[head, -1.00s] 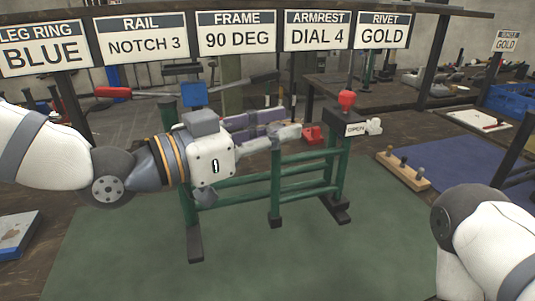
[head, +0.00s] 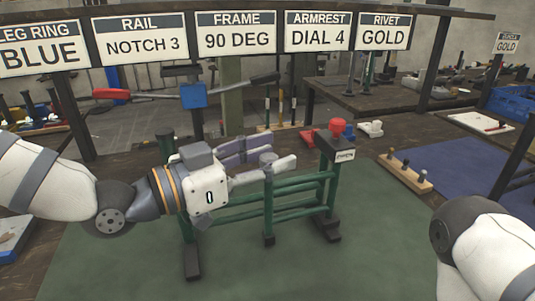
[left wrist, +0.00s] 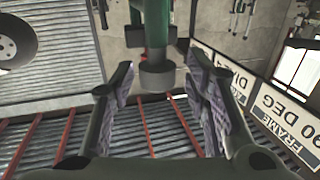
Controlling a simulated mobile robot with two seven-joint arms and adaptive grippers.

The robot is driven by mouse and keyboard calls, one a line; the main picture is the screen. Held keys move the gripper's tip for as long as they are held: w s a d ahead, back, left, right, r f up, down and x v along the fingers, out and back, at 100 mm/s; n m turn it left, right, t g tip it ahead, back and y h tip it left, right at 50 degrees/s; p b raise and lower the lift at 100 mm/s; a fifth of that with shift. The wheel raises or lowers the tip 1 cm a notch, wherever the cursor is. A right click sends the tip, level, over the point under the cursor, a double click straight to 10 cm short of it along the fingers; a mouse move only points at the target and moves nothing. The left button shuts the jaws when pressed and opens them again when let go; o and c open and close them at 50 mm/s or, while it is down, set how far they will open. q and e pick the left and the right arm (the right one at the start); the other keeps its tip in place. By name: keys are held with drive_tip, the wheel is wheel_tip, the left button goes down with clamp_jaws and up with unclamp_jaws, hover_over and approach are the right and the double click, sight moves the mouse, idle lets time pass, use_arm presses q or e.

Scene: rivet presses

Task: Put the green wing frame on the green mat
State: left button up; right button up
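The green wing frame (head: 280,205), with green rails, posts and dark feet, stands upright over the green mat (head: 350,265). Its feet appear to be on the mat, though I cannot be sure of contact. A dark box with a red knob (head: 337,126) tops its right end. My left gripper (head: 265,160) is at the frame's short front post, with a finger on each side. In the left wrist view the fingers (left wrist: 162,85) are spread, with gaps between the pads and the dark-capped post (left wrist: 157,72). My right gripper is out of view; only its arm shows at lower right.
A blue mat (head: 450,170) lies to the right, with a wooden peg block (head: 403,173) at its edge. A bar with a blue block (head: 194,95) stands behind the frame. Signs (head: 236,35) hang across the top. The green mat's front is clear.

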use_arm(q)
drive_tip(key=shift+r, duration=0.1)
drive_tip(key=shift+s+a+r, duration=0.1)
drive_tip(key=shift+a, duration=0.15)
drive_tip(key=p+v, duration=0.1)
drive_tip(key=v, duration=1)
drive_tip(key=shift+a, duration=0.2)
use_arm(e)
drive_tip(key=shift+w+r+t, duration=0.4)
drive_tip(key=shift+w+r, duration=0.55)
use_arm(q)
drive_tip(key=shift+s, duration=0.15)
